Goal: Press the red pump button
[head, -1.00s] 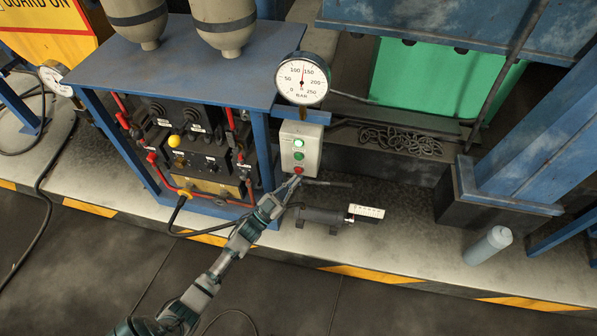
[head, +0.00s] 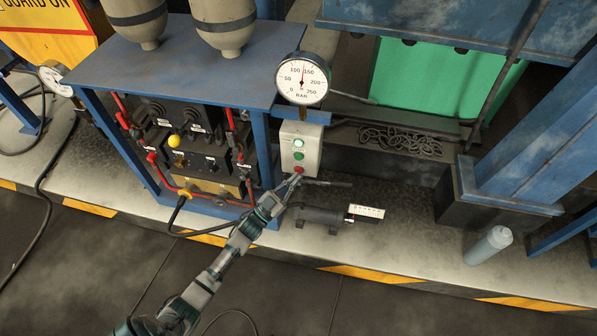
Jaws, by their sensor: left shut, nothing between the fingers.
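The red pump button (head: 298,169) is at the bottom of a light grey control box (head: 314,139) on the front of the blue frame. Above it are a green button (head: 299,156) and a bright, lit green lamp (head: 299,143). My left gripper (head: 295,178) reaches up from the lower left. It is shut, and its tips are at the lower edge of the red button, partly covering it. I cannot tell whether they touch it or whether the button is pushed in. My right gripper is not in view.
A round pressure gauge (head: 302,78) stands above the box. The blue bench (head: 190,65) with black panels and red hoses is to the left. A dark cylinder unit (head: 320,216) lies right of my gripper on the floor. A blue column (head: 540,140) stands at right.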

